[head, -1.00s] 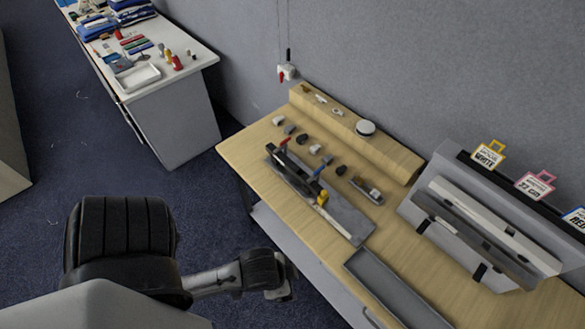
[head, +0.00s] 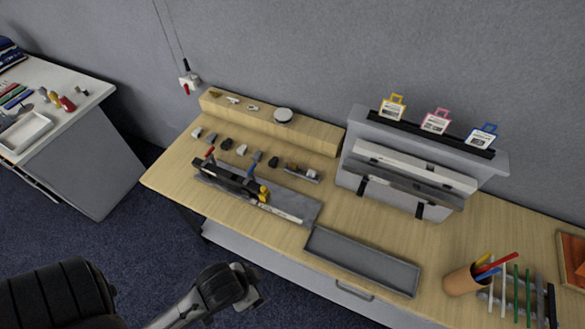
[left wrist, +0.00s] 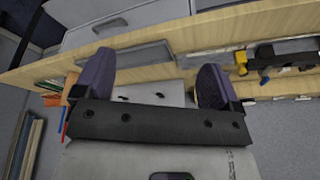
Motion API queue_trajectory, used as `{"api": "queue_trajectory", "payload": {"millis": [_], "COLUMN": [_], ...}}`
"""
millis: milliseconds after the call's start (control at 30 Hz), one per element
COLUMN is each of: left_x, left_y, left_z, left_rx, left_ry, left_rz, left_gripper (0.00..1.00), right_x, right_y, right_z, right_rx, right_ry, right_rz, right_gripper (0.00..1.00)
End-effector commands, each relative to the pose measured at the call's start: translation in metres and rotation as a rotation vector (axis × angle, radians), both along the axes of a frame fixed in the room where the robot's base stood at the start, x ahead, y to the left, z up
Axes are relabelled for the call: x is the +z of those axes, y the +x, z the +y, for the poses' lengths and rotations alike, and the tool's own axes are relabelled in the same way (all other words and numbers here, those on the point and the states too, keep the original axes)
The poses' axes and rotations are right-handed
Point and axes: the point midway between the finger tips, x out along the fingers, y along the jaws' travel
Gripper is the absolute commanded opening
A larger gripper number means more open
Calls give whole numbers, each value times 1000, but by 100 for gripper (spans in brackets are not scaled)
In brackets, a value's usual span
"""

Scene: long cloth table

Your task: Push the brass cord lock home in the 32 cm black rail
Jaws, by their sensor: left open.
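A short black rail (head: 230,181) lies in a grey fixture (head: 300,207) on the wooden table, with a red lever at its left end, a blue lever near its right part and a yellow piece (head: 263,193) beside it. The black part and yellow piece also show at the right of the left wrist view (left wrist: 285,56). I cannot single out the brass cord lock; a small tray (head: 302,173) behind the fixture holds small parts, one brownish. My left gripper (head: 250,288) is off the table's front edge; in the left wrist view its fingers (left wrist: 155,78) are apart and empty. My right gripper is not in view.
Several small grey and black parts (head: 227,144) lie in a row behind the fixture. A wooden ledge (head: 320,135) stands behind them. A rail rack (head: 355,183) with tags, an empty grey tray (head: 362,262) and a pen cup (head: 460,281) are to the right.

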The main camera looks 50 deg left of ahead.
Motion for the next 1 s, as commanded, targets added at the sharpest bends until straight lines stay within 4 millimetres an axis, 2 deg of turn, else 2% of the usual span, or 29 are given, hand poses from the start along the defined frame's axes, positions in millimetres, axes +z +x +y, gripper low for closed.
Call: {"api": "queue_trajectory", "payload": {"millis": [300, 600, 800, 900, 967, 1000], "left_x": [0, 0, 0, -2, -4, -4], "left_y": [0, 0, 0, 11, 25, 39], "left_z": [0, 0, 0, 0, 0, 1], "left_rx": [0, 0, 0, 0, -1, -2], "left_ry": [0, 0, 0, 1, 1, 2], "left_rz": [0, 0, 0, -25, -62, -97], "left_gripper": [89, 62, 62, 62, 62, 62], "right_x": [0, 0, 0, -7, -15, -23], "right_y": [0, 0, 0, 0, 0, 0], "right_z": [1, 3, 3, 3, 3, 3], "right_rx": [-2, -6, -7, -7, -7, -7], "right_ry": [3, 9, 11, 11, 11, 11], "right_rz": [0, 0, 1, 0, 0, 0], "right_gripper": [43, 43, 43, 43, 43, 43]}}
